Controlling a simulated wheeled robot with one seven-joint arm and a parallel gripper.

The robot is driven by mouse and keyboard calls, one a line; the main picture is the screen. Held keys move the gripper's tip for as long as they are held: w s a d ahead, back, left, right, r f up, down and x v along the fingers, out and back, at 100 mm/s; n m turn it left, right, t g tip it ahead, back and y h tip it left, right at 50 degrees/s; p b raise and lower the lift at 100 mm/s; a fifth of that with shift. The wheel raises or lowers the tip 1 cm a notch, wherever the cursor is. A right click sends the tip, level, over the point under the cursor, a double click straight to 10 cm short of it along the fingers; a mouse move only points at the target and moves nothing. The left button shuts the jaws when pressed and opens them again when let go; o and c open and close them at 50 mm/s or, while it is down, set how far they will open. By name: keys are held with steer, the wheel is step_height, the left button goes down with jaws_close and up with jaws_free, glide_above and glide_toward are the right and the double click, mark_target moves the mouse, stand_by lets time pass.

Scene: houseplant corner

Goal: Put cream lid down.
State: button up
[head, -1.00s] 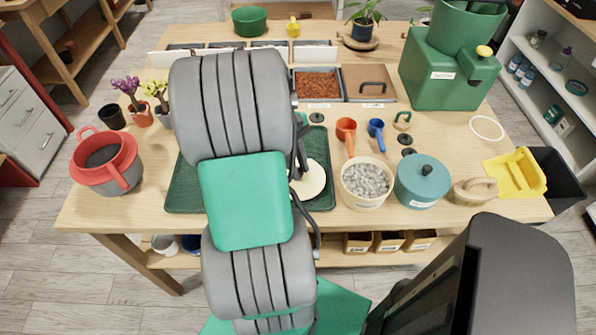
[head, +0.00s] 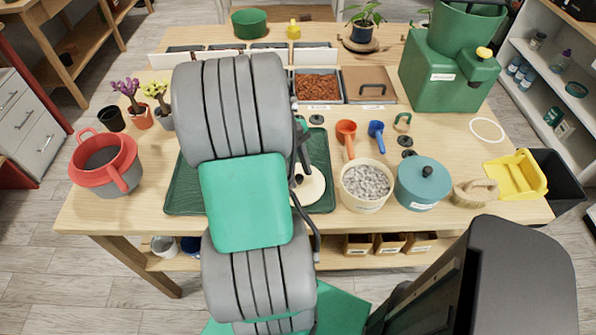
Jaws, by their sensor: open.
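The cream lid (head: 312,187) lies on the dark green tray (head: 319,145), at its right part. The lid's left side is hidden behind my arm, and a dark knob shows near the arm's edge. My gripper (head: 302,158) is mostly hidden behind my arm. Only a dark part of it shows, just above the lid's knob and apart from it. It is open. The cream pot (head: 365,205), filled with grey gravel, stands open just right of the tray.
A teal lidded pot (head: 421,185), an orange scoop (head: 346,134) and a blue scoop (head: 376,134) are to the right. A red-rimmed pot (head: 107,164) stands at left. Bare tabletop (head: 450,135) shows at right.

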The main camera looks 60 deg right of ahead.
steer(key=p+v, duration=0.5)
steer(key=v, duration=0.7)
steer(key=w+a+r+n+t+h, duration=0.1)
steer(key=w+a+r+n+h, duration=0.1)
steer(key=w+a, duration=0.45)
steer(key=w+a+n+t, duration=0.1)
steer(key=w+a+t, duration=0.2)
steer(key=a, duration=1)
steer(key=w+a+t, duration=0.3)
steer(key=w+a, duration=0.1)
steer(key=a, duration=1)
steer(key=shift+a+n+t+y, duration=0.15)
steer(key=shift+n+t+y, duration=0.15)
steer(key=shift+n+t, duration=0.1)
steer(key=shift+w+r, duration=0.1)
steer(key=shift+r, duration=0.05)
